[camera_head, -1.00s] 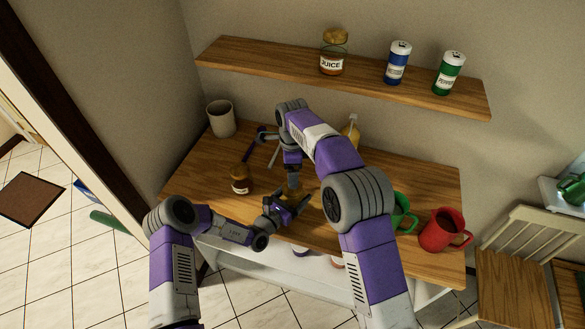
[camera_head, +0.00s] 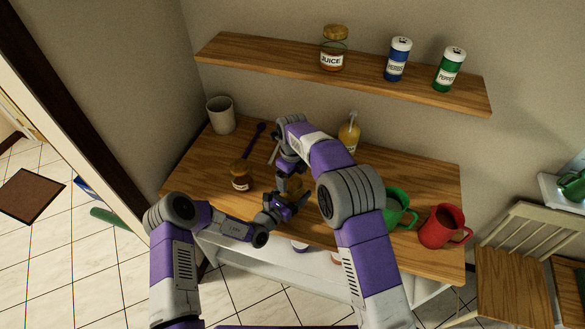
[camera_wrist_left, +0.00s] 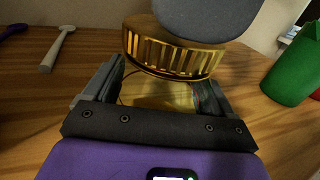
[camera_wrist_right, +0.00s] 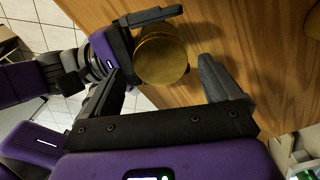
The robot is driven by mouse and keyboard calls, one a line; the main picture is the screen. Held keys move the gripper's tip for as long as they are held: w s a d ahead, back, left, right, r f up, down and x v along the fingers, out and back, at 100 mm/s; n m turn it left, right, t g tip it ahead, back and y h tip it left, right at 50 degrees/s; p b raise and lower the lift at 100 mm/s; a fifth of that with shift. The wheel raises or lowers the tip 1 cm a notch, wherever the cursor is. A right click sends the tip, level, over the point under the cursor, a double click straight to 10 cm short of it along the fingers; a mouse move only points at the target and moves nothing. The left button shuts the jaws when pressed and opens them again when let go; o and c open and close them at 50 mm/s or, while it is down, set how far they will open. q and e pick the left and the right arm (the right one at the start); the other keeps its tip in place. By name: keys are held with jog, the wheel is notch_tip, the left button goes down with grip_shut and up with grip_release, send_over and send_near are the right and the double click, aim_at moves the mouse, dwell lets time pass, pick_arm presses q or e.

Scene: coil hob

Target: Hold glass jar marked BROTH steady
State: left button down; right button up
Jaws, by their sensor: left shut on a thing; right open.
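My left gripper (camera_head: 284,207) is shut on a glass jar (camera_head: 293,187) with a gold lid, near the front of the wooden counter. In the left wrist view the ribbed gold lid (camera_wrist_left: 172,52) stands above the fingers, with the glass between them. The jar's label is hidden, so I cannot read its marking. My right gripper (camera_head: 287,165) is open above the jar. In the right wrist view the lid (camera_wrist_right: 160,58) lies beyond and between its spread fingers, apparently not gripped. A grey part covers some of the lid's top in the left wrist view.
Another gold-lidded jar (camera_head: 241,178) stands left of my grippers. A beige cup (camera_head: 221,115), a purple-handled utensil (camera_head: 256,138), a yellow bottle (camera_head: 349,135), a green mug (camera_head: 398,208) and a red mug (camera_head: 440,228) are around. A shelf (camera_head: 270,62) hangs above the back.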

aim_at(292, 185)
jog(key=shift+f, duration=1.15)
